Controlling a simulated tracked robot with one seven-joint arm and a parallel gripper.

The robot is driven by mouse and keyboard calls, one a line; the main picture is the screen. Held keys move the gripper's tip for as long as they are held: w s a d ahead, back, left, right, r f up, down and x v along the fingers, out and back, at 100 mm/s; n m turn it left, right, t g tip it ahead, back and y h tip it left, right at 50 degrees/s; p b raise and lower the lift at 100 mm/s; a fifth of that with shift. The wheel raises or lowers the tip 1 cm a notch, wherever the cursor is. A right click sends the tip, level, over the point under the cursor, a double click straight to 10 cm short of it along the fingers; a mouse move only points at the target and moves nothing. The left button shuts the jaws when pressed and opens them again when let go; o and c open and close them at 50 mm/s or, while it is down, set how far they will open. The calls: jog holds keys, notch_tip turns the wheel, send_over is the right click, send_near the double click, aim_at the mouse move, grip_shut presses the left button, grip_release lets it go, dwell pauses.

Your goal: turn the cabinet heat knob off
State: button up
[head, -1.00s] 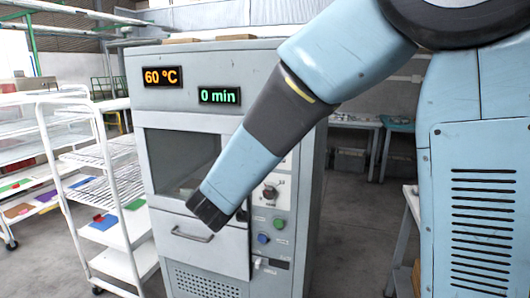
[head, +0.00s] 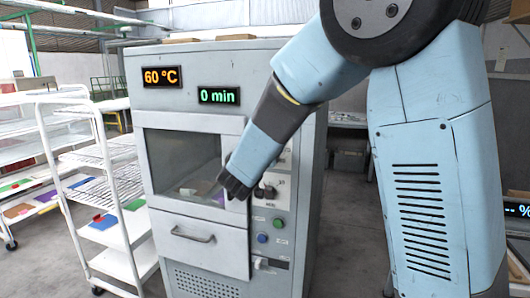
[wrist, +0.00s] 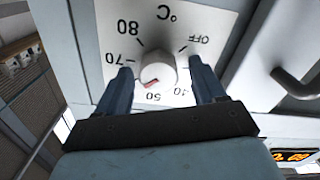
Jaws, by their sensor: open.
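The heat knob (wrist: 158,74) is a round white knob on a white dial plate (wrist: 190,20) in the wrist view. Its red mark points to the lower left, between the 50 and 70 labels. OFF is at the upper right of the dial. My gripper (wrist: 160,67) is open, with one finger on each side of the knob; whether they touch it I cannot tell. In the head view my gripper (head: 236,188) is at the front of the grey cabinet (head: 200,122), by its control strip. The cabinet's orange display (head: 162,77) reads 60 °C.
A green display (head: 218,96) reads 0 min. A green button (head: 278,223) and a blue button (head: 262,238) sit below the knobs. A drawer handle (head: 193,237) juts out at lower left. A white rack (head: 118,200) stands left of the cabinet.

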jog(key=shift+c, duration=0.4)
jog(key=c, duration=0.9)
jog(key=shift+a, duration=0.15)
jog(key=shift+c, duration=0.4)
